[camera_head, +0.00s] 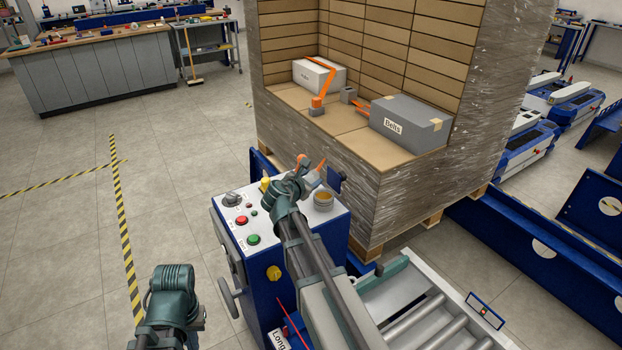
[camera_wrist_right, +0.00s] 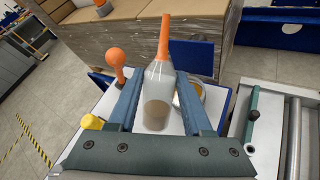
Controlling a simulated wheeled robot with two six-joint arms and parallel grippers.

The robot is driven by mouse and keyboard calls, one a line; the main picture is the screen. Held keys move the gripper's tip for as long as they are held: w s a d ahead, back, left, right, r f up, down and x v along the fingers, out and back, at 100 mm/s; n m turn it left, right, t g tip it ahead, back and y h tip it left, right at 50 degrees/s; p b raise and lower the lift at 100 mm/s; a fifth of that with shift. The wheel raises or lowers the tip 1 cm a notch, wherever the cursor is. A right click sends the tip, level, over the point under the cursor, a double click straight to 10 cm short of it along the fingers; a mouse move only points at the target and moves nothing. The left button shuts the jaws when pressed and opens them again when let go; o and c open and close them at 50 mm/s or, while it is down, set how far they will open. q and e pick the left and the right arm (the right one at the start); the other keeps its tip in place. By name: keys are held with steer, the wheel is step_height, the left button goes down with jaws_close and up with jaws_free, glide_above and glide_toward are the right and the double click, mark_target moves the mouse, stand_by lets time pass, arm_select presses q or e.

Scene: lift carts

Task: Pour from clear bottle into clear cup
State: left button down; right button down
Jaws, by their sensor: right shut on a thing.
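A clear bottle (camera_wrist_right: 158,98) with an orange nozzle and brownish contents in its lower part stands between the fingers of my right gripper (camera_wrist_right: 157,100). The gripper is shut on it, and the bottle looks roughly upright. In the head view my right gripper (camera_head: 306,178) is over the white top of a blue control box, and the orange nozzle shows at its tip. The cup (camera_head: 323,198), round with an amber-brown inside, stands on that top just right of the gripper. In the wrist view the cup (camera_wrist_right: 201,93) is partly hidden behind the right finger.
The control box (camera_head: 232,226) carries red and green buttons and an orange-knobbed lever (camera_wrist_right: 115,58). A wrapped pallet load (camera_head: 400,195) stands close behind it, bearing a grey box (camera_head: 405,125) and a white box (camera_head: 312,76). A roller conveyor (camera_head: 440,320) lies to the right.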

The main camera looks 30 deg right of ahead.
steer(key=shift+r+p, duration=2.3)
steer(key=shift+r, duration=0.3)
steer(key=shift+f, duration=0.1)
steer(key=shift+f+b, duration=0.1)
steer(key=shift+b, duration=0.25)
steer(key=shift+f+n+h+b, duration=0.15)
steer(key=shift+n+h+b, duration=0.2)
steer(key=shift+b, duration=0.45)
steer(key=n+t+h+b, duration=0.1)
steer(key=n+h+b, duration=0.1)
steer(key=b, duration=0.3)
steer(key=shift+n+h+b, duration=0.25)
steer(key=shift+h+b, duration=0.1)
steer(key=shift+h, duration=0.2)
steer(key=shift+r+n+t, duration=0.2)
steer(key=shift+n+t, duration=0.1)
steer(key=shift+t, duration=0.1)
steer(key=shift+r, duration=0.1)
